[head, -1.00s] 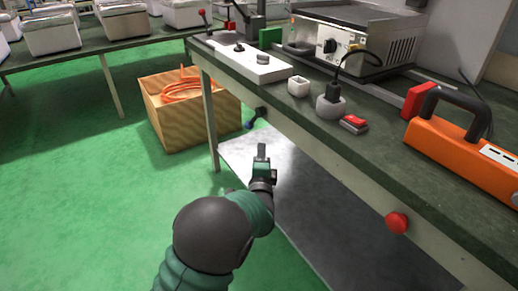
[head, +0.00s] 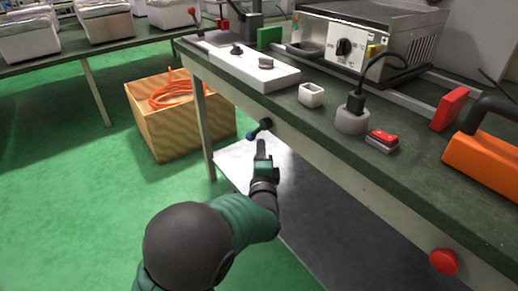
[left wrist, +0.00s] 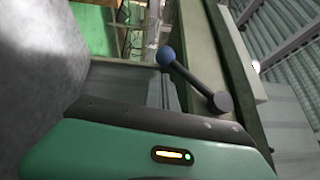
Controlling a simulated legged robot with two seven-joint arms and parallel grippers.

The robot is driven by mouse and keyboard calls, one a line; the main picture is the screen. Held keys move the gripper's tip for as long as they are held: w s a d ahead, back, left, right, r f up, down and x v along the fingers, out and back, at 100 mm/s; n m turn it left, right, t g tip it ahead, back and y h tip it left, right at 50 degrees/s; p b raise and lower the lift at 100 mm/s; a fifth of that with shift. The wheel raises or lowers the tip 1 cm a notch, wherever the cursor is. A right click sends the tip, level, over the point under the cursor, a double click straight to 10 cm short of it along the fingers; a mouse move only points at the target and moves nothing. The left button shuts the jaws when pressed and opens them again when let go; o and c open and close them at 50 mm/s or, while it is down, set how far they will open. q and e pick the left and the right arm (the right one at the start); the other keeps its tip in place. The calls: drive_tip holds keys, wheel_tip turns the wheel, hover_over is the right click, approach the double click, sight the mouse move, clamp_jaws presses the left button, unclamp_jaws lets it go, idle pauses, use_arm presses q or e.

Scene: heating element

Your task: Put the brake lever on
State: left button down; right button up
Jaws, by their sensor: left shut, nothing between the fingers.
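The brake lever (head: 259,128) is a short dark rod with a blue ball knob, mounted on the front side of the workbench. In the head view the rod slants down and left from its pivot to the knob. It also shows in the left wrist view (left wrist: 192,78), with the blue knob at the upper left and the grey pivot at the lower right. My left gripper (head: 261,150) is shut and empty, just below the lever in the head view. Whether it touches the lever is hard to tell. My right gripper is out of view.
The workbench (head: 330,130) runs along the right, with a white switch box (head: 250,70), a black plug (head: 354,106) and a red switch (head: 383,138) on top. A red button (head: 443,261) sticks out of its front. A wooden box (head: 190,128) with orange hose stands beyond.

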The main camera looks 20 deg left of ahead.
sight(248, 134)
use_arm(q)
drive_tip(key=shift+w+a+r+m+t, duration=0.1)
drive_tip(key=shift+w+a+m+t, duration=0.25)
drive_tip(key=shift+a+t, duration=0.2)
drive_tip(key=shift+w+a+r+m+t, duration=0.1)
drive_tip(key=shift+w+a+m+t, duration=0.15)
drive_tip(key=shift+a+m+t, duration=0.25)
drive_tip(key=shift+w+a+r+m+t+b, duration=0.25)
drive_tip(key=shift+a+m+t, duration=0.1)
drive_tip(key=shift+m+t, duration=0.2)
drive_tip(key=shift+w+a+r+m+t+b, duration=0.25)
drive_tip(key=shift+a+m+t, duration=0.15)
drive_tip(key=shift+t, duration=0.1)
drive_tip(key=shift+w+a+r+m+t+h, duration=0.3)
drive_tip(key=shift+r+m+t+h, duration=0.1)
drive_tip(key=shift+m+t, duration=0.15)
drive_tip(key=shift+w+a+r+p, duration=0.15)
drive_tip(key=shift+a+r+p, duration=0.15)
drive_tip(key=shift+r+p, duration=0.25)
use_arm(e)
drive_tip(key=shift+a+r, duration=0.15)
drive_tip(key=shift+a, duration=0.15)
use_arm(q)
drive_tip(key=shift+f, duration=0.25)
